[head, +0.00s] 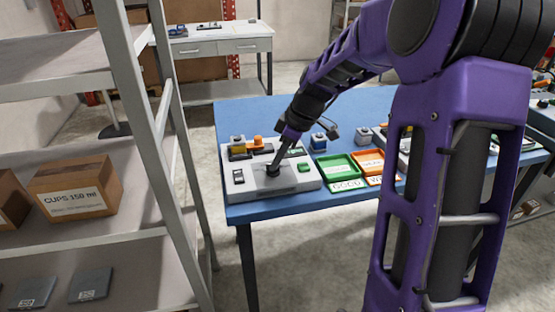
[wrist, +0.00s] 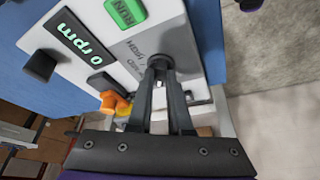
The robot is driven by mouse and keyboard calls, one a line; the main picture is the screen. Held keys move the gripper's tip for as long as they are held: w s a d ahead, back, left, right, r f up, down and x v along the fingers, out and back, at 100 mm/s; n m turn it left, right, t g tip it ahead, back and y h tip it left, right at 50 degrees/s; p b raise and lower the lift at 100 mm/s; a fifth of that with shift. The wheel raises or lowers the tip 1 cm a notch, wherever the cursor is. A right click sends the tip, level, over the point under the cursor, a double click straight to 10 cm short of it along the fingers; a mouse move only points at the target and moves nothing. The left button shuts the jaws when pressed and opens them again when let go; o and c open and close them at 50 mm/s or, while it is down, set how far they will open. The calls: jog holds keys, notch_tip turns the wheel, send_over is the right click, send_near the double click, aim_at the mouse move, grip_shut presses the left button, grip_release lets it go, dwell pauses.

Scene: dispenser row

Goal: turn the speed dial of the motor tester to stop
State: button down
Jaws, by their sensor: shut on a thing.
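The motor tester (head: 300,184) is a pale grey box at the near left of the blue table; its panel also fills much of the wrist view (wrist: 135,42). My gripper (head: 274,167) reaches down to it and is shut on the dark speed dial (wrist: 159,63). The fingers (wrist: 158,80) are at either side of the dial. Small lettering, "MED" and "HIGH", shows beside the dial; its pointer cannot be made out. The display (wrist: 78,38) reads "0 rpm". A green button (wrist: 125,12) marked "RUN" is beside the display.
On the blue table (head: 240,213), a green tray (head: 338,181) and an orange tray (head: 367,176) lie right of the tester. A small blue-sided block (head: 319,141) stands behind them. A metal shelf rack (head: 125,80) stands close at the left.

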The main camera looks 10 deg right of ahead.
dwell(0.4)
jog(key=c, duration=0.8)
grip_release()
jog(key=shift+c, duration=0.2)
jog(key=p+v, duration=0.2)
jog(key=v, duration=1.5)
jog(key=shift+r+p, duration=0.25)
jog(key=shift+p, duration=0.05)
jog(key=shift+w+d, duration=0.1)
